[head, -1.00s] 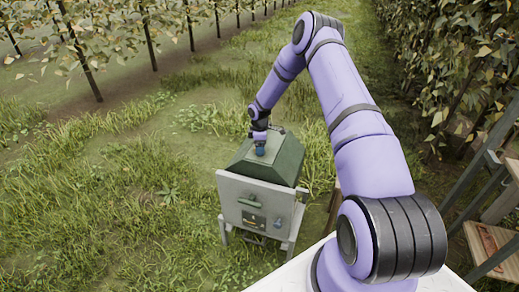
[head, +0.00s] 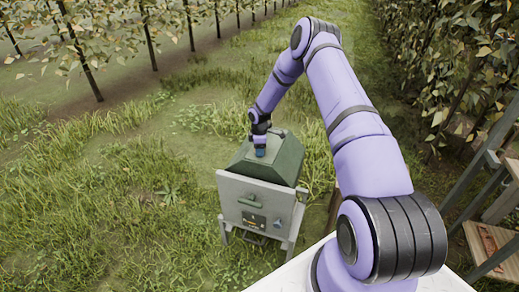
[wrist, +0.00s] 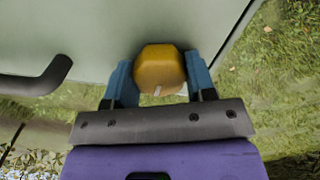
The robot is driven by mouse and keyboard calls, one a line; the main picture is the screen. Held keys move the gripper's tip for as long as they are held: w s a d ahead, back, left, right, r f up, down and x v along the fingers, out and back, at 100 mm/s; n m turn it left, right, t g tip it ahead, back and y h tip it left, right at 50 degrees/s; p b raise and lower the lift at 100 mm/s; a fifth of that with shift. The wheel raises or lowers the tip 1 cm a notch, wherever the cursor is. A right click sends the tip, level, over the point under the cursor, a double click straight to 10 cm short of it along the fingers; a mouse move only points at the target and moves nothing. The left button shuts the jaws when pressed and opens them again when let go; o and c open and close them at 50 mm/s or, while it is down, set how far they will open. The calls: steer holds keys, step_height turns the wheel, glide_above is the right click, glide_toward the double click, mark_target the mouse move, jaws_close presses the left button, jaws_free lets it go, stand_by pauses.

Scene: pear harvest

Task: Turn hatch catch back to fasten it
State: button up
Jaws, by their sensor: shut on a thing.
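The catch is a yellow-orange faceted knob (wrist: 160,68) on a pale green panel in the wrist view. My gripper (wrist: 160,82) has its two blue fingers shut on this knob, one on each side. A small white mark shows at the knob's lower edge. In the head view, my gripper (head: 260,151) reaches down to the sloping green hatch (head: 285,155) on top of a grey box. There the knob is hidden by the gripper, and I cannot tell how far it is turned.
A dark handle (wrist: 40,80) projects left of the knob. Grass surrounds the box. A wooden shelf or ladder (head: 490,240) stands at right, beside a leafy hedge.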

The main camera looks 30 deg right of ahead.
steer(key=shift+m, duration=0.4)
steer(key=m, duration=0.8)
steer(key=shift+m, duration=0.3)
steer(key=m, duration=0.4)
steer(key=shift+m, duration=2.2)
steer(key=o, duration=0.9)
steer(key=shift+r, duration=0.1)
